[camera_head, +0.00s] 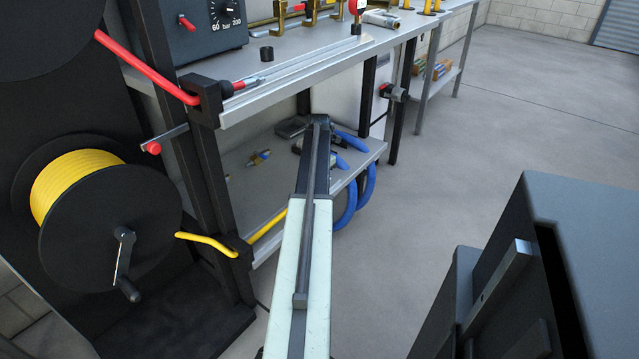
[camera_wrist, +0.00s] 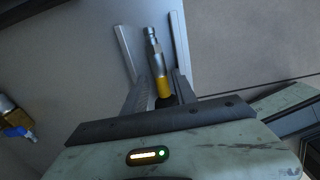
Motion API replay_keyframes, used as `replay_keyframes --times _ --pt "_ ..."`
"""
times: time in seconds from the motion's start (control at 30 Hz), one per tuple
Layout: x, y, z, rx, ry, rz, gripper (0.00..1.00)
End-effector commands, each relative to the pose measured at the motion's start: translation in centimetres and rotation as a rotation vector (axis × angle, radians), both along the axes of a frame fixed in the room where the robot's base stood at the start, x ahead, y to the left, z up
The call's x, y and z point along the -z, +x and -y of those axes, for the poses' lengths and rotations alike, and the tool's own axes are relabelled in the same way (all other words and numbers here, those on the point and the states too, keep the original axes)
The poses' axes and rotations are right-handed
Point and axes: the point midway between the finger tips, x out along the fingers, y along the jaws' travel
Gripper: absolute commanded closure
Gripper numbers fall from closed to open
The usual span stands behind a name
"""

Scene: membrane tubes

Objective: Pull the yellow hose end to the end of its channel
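The yellow hose (camera_head: 268,226) runs from its reel through a black guide (camera_head: 238,262) and along the front of the lower shelf, then passes behind my arm. In the wrist view, the hose end has a yellow part (camera_wrist: 164,84) and a silver metal fitting (camera_wrist: 154,48) that points away from me. My gripper (camera_wrist: 163,88) has one finger on each side of the yellow part, and both look closed against it. The fitting sticks out beyond the fingertips, between the metal rails of the channel (camera_wrist: 126,54). I cannot clearly make out the gripper in the head view.
The yellow reel (camera_head: 75,180) stands at the left. A red hose (camera_head: 150,72) lies along the upper bench. Blue-handled tools (camera_head: 352,141) and looped blue hoses (camera_head: 347,205) are at the lower shelf's right part. The floor (camera_head: 440,180) right of the bench is clear.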

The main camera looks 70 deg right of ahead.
Motion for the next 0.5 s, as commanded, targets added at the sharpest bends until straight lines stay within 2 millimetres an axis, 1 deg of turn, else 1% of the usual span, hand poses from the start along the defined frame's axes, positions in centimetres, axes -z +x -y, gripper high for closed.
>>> replay_keyframes --times 0.03,0.17,0.4,0.5 --pt "-0.3 -0.3 -0.1 0.002 0.005 -0.006 0.54" --pt "-1.6 -0.3 -0.1 0.002 0.005 -0.006 0.54" --pt "-6.1 -0.2 -0.1 0.001 0.002 -0.003 0.54" --pt "-7.6 -0.1 0.0 0.001 0.001 -0.002 0.54"
